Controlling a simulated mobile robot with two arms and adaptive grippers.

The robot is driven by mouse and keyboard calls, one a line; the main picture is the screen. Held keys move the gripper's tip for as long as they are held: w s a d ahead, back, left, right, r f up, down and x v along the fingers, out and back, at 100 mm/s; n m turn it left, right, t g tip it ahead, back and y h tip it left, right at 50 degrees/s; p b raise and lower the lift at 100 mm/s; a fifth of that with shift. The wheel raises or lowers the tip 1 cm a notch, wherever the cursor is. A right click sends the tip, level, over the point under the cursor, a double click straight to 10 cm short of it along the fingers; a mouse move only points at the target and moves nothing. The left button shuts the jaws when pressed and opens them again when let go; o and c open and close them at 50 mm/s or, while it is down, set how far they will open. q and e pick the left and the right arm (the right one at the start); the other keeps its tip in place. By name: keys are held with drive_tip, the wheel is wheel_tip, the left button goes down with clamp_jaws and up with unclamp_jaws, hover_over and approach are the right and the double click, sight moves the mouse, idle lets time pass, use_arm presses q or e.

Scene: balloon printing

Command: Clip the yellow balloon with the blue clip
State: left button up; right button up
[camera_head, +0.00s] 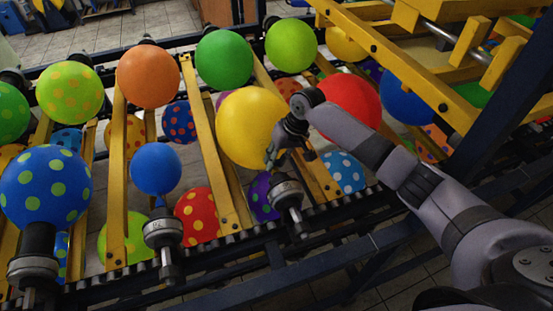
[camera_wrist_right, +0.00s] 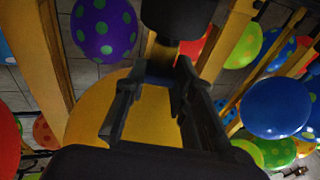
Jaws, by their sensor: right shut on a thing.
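The large plain yellow balloon (camera_head: 246,127) sits over a metal holder (camera_head: 285,193) on the rack's front rail. It also fills the middle of the right wrist view (camera_wrist_right: 90,118). My right gripper (camera_head: 273,157) is at the balloon's lower right side, just above the holder. In the right wrist view its two fingers (camera_wrist_right: 160,88) close in on a small dark blue piece (camera_wrist_right: 160,79), which looks like the blue clip, by the balloon's neck. The fingers hide much of the clip, so I cannot tell whether it is around the neck. My left gripper is not in view.
A small blue balloon (camera_head: 156,168) and a blue balloon with green dots (camera_head: 45,187) stand on holders to the left. Orange (camera_head: 148,76), green (camera_head: 224,59) and red (camera_head: 351,101) balloons surround the yellow one. Yellow rack bars (camera_head: 203,140) run between them.

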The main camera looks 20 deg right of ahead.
drive_tip(key=shift+a+f, duration=0.1)
drive_tip(key=shift+f, duration=0.25)
idle(0.7)
drive_tip(key=o, duration=1.1)
drive_tip(key=p+v, duration=0.9)
drive_tip(key=p, duration=0.1)
drive_tip(key=shift+w, duration=0.1)
